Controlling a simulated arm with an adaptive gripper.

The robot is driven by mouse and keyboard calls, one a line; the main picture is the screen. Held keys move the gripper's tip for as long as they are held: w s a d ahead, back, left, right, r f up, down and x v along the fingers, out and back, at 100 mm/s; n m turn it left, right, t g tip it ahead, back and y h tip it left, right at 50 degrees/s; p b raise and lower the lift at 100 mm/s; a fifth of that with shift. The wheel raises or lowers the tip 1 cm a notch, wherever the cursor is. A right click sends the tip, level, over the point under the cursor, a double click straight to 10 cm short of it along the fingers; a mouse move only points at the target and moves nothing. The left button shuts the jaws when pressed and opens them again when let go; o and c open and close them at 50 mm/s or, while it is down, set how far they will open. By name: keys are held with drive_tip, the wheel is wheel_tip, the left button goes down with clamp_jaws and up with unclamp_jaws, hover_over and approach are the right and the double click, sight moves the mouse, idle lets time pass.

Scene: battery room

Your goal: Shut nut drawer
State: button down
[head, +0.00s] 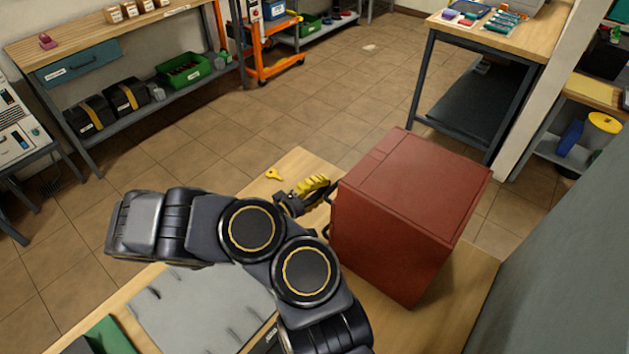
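A red cabinet (400,215) stands on the wooden table at the right of the head view. Its left side, turned toward my gripper, is seen at a steep angle, with a dark handle (327,232) jutting out. No label can be read on it, so I cannot tell which drawer is the nut drawer or how far any drawer stands out. My gripper (318,188), with yellow and black parts, is close beside the upper part of that side. Its fingertips are too small and partly hidden to show whether they are open, touch the cabinet or hold anything.
A small yellow object (273,174) lies on the table behind my gripper. A grey mat (200,310) and a green item (108,337) lie at the front left. A workbench with a blue-grey drawer (78,64) stands far left. A grey panel (575,240) rises at the right.

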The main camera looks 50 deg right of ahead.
drive_tip(key=shift+w, duration=0.1)
drive_tip(key=w+a+f, duration=0.1)
drive_tip(key=w+a, duration=0.5)
drive_tip(key=a, duration=0.4)
idle(0.4)
drive_tip(key=s+a+r+m+g+y, duration=0.1)
drive_tip(key=s+r+m+g+y, duration=0.6)
drive_tip(key=s+r, duration=0.6)
drive_tip(key=s+a+r+n+t+y, duration=0.1)
drive_tip(key=s+a+n+t+y, duration=0.2)
drive_tip(key=a, duration=0.6)
drive_tip(key=s+a+r+n+t+y, duration=0.2)
drive_tip(key=s+a+n+t+y, duration=0.2)
drive_tip(key=a+t+y, duration=0.2)
drive_tip(key=a+y, duration=0.2)
drive_tip(key=a, duration=0.1)
drive_tip(key=shift+s+a+n, duration=0.2)
drive_tip(key=shift+n, duration=0.1)
